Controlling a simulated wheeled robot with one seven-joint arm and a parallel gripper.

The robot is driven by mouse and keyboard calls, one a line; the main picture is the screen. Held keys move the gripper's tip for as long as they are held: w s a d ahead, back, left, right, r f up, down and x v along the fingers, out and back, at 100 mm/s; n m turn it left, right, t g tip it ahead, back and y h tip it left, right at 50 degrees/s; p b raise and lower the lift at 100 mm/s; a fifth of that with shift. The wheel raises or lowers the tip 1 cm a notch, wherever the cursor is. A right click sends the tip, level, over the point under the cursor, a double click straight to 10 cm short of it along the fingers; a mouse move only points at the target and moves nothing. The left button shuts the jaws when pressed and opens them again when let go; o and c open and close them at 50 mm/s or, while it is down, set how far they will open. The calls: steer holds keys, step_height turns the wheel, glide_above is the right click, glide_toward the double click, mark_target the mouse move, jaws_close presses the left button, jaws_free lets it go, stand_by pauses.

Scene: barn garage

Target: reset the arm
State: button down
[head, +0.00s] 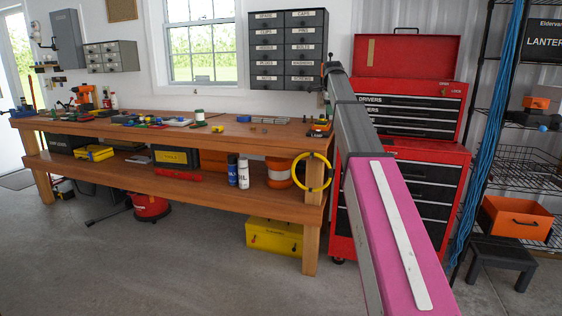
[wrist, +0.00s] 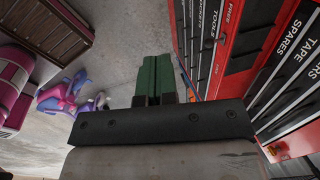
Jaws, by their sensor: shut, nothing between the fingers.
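My gripper (wrist: 157,62) shows in the wrist view as two green fingers lying close together, shut and empty, in front of a dark mounting plate. In the head view my arm (head: 390,215), grey with a pink section, reaches from the lower right up toward the wall. It passes in front of the red tool chest (head: 428,168); the gripper is not clear there. In the wrist view the tool chest's drawers (wrist: 218,55) fill the right side, close to the fingers, with no contact visible. Bare concrete floor shows beyond the fingertips.
A wooden workbench (head: 218,144) with small tools on top stands left of the arm. A yellow case (head: 273,236) sits under it. A black step stool (head: 503,258) and wire shelving with an orange bin (head: 516,217) are at right. The floor in front is clear.

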steer(key=s+a+f+n, duration=0.1)
steer(key=s+f+n, duration=0.3)
steer(key=f, duration=0.7)
steer(key=s+f+n+g, duration=0.1)
steer(key=s+f+n, duration=0.2)
steer(key=s+f, duration=0.55)
steer(key=s+a+f+n, duration=0.1)
steer(key=s+f+n, duration=0.2)
steer(key=f, duration=1)
steer(key=s+f+n, duration=0.5)
steer(key=s+f, duration=0.5)
steer(key=s, duration=0.2)
steer(key=s+a+f+n+g, duration=0.1)
steer(key=s+f+n, duration=0.5)
steer(key=s+f, duration=0.5)
steer(key=shift+s+y, duration=0.4)
steer(key=shift+s, duration=0.85)
